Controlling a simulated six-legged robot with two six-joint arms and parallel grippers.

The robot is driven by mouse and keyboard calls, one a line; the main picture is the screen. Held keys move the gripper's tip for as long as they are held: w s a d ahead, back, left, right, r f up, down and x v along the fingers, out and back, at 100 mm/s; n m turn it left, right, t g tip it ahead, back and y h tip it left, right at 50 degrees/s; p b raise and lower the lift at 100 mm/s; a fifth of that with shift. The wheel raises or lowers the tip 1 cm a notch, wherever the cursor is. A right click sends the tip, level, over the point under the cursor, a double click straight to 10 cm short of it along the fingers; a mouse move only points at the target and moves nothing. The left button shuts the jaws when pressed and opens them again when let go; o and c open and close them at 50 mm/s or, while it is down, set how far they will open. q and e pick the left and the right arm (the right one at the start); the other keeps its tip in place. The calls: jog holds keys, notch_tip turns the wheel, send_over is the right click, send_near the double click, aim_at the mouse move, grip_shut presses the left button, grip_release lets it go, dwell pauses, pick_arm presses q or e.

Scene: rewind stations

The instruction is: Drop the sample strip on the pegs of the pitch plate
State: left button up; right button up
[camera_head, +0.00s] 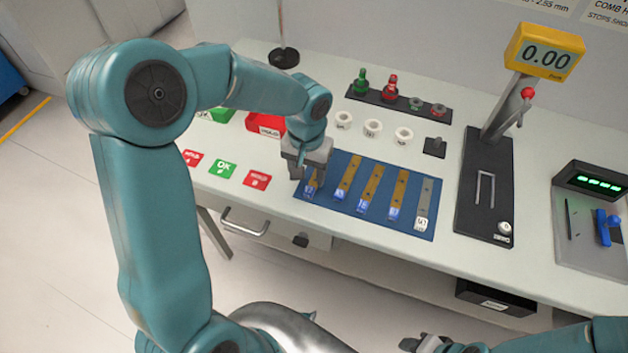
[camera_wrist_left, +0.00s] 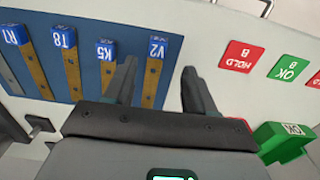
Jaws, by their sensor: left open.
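Several tan strips with blue tags and one grey strip with a white tag (camera_head: 422,205) lie in a row on a blue mat (camera_head: 327,213). My left gripper (camera_head: 308,186) is open, low over the leftmost strip. In the left wrist view, the strip tagged V2 (camera_wrist_left: 157,72) shows between the parted fingers of this gripper (camera_wrist_left: 160,75), beside the left finger. Whether they touch it is unclear. My right gripper (camera_head: 422,343) is at the bottom edge, partly cut off. I cannot tell for sure which fixture is the pitch plate.
A black gauge stand (camera_head: 484,190) with a yellow 0.00 display (camera_head: 545,52) stands right of the mat. A grey tray (camera_head: 588,250) with blue parts is at the far right. White rings (camera_head: 373,128) and a black peg rack (camera_head: 398,106) are behind. HOLD and OK cards (camera_head: 223,169) lie left.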

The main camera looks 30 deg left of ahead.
aim_at(311, 186)
pick_arm(q)
jog(key=f, duration=0.4)
jog(key=shift+w+d+f, duration=0.2)
jog(key=shift+w+f, duration=0.05)
jog(key=shift+f, duration=0.05)
grip_shut()
